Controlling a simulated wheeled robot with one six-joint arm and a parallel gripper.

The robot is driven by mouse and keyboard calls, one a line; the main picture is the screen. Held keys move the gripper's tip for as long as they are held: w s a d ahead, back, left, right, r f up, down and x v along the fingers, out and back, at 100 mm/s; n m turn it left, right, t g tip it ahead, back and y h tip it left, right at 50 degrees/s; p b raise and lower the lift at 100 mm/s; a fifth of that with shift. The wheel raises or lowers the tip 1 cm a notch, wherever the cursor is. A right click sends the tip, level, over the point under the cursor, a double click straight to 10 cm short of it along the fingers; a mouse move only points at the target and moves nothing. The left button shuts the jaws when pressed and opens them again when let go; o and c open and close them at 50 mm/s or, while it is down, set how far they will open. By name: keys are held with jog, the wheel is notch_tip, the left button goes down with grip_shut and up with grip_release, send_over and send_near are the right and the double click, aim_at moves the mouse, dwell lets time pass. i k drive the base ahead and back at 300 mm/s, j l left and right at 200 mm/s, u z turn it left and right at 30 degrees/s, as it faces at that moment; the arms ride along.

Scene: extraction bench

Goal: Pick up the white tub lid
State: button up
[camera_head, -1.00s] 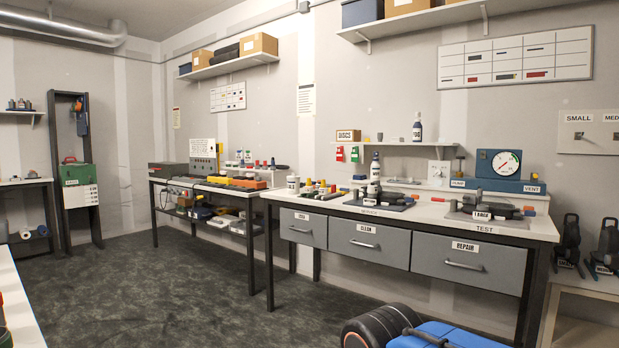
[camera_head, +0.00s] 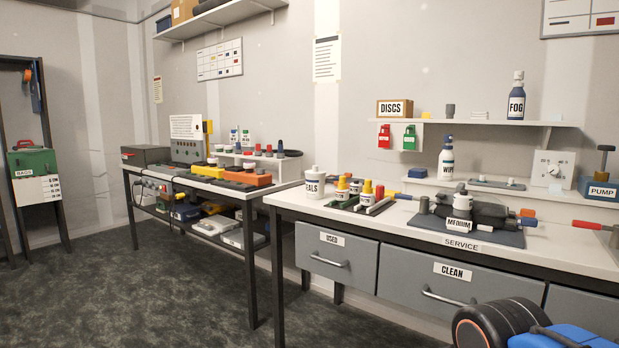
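A white tub (camera_head: 313,187), its label reading in part "EALS", stands upright near the left end of the service bench. A white lid (camera_head: 315,169) sits on top of it and looks closed; fine detail is too small to tell. My gripper is not in view.
A grey mat (camera_head: 425,226) holds the "MEDIUM" unit (camera_head: 460,205). Open floor (camera_head: 170,300) lies left.

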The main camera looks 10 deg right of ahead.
aim_at(315, 172)
jog(key=i+j+z, duration=0.1)
jog(key=i, duration=0.2)
jog(key=i+j+z, duration=0.1)
jog(key=i+j, duration=0.6)
jog(key=j, duration=0.25)
jog(key=i+j+z, duration=0.15)
jog(key=i+j, duration=0.15)
jog(key=j, duration=0.15)
